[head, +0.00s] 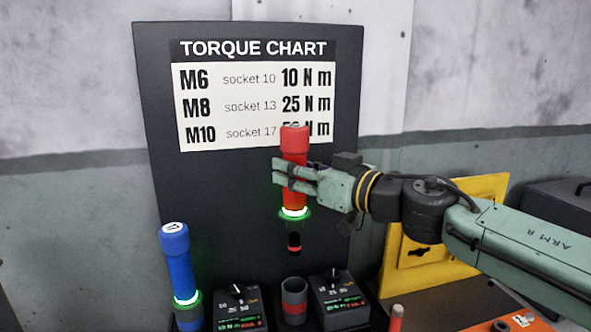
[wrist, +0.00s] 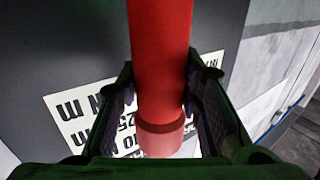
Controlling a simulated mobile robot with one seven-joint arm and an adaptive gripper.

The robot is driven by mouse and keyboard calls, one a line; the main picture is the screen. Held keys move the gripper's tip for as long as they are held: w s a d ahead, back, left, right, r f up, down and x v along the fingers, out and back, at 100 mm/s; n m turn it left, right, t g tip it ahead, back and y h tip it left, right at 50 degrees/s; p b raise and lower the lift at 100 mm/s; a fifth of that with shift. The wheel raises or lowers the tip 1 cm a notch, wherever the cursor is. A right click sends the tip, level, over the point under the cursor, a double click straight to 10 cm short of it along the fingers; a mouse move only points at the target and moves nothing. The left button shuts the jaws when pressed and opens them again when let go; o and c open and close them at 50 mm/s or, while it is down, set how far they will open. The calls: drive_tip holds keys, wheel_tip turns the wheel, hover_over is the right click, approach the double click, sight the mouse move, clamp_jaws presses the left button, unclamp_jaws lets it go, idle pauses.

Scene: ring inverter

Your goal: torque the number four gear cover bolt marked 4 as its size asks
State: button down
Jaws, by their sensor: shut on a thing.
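My gripper (head: 292,178) is shut on a red torque tool (head: 294,142) with a glowing green ring and a dark lower end. The tool is upright in the air, above a grey holder with a red band (head: 293,300). In the wrist view the red tool (wrist: 160,60) lies between both fingers of my gripper (wrist: 162,100). The torque chart (head: 257,95) lists M6 socket 10 at 10 N m and M8 socket 13 at 25 N m. Its M10 socket 17 value is partly covered by the tool. I cannot make out a bolt marked 4.
A blue tool (head: 175,255) marked 17, with a green ring, stands at the left. Two dial boxes, left (head: 240,308) and right (head: 338,298), flank the grey holder. A yellow panel (head: 425,255) is behind my arm. An orange surface (head: 530,318) shows at lower right.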

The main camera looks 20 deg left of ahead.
sight(299, 253)
drive_tip(key=shift+f+b, duration=3.55)
drive_tip(key=shift+f, duration=4.8)
drive_tip(key=c, duration=1.1)
unclamp_jaws()
drive_tip(key=shift+o, duration=0.2)
drive_tip(key=shift+d+f, duration=0.1)
drive_tip(key=shift+f, duration=0.05)
